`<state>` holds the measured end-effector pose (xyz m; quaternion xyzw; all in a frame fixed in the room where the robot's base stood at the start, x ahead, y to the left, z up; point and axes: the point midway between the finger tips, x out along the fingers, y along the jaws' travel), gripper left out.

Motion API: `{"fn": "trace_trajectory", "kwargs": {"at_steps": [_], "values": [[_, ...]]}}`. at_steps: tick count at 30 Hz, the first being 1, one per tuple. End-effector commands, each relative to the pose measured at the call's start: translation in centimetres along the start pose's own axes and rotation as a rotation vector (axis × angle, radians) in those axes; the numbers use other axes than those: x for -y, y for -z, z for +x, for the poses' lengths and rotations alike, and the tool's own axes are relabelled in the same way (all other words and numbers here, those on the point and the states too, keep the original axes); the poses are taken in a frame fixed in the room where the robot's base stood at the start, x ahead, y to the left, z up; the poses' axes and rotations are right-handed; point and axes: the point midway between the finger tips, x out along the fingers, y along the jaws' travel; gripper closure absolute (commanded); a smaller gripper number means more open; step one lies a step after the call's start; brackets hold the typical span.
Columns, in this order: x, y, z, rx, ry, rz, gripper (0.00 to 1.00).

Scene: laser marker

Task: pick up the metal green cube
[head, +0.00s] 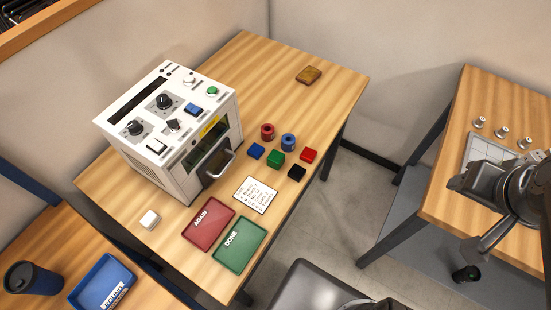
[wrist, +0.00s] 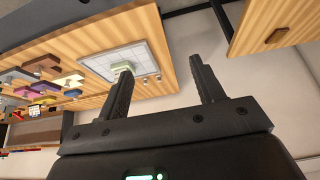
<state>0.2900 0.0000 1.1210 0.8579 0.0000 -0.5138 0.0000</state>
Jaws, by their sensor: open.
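The green cube (head: 275,159) sits on the wooden table in the head view, in a small group of coloured pieces to the right of the white machine. A blue cube (head: 256,151) is to its left, a red cube (head: 308,155) to its right and a black cube (head: 297,173) in front of it on the right. My gripper is far to the right of the cube, over the other table. In the wrist view my gripper (wrist: 160,74) is open, with nothing between its fingers. I cannot make out the green cube in the wrist view.

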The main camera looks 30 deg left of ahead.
Motion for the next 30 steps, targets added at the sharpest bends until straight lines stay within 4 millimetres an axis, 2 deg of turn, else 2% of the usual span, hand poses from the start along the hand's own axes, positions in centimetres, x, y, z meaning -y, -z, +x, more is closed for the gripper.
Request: {"fn": "trace_trajectory", "kwargs": {"at_steps": [11, 16, 23, 30], "values": [[0.1, 0.1, 0.1, 0.003, 0.003, 0.0, 0.38], [2.0, 1.7, 1.0, 0.043, 0.032, -0.002, 0.38], [8.3, 4.9, 4.1, 0.15, 0.086, 0.0, 0.38], [16.9, 6.1, 7.9, 0.265, 0.107, -0.002, 0.38]]}}
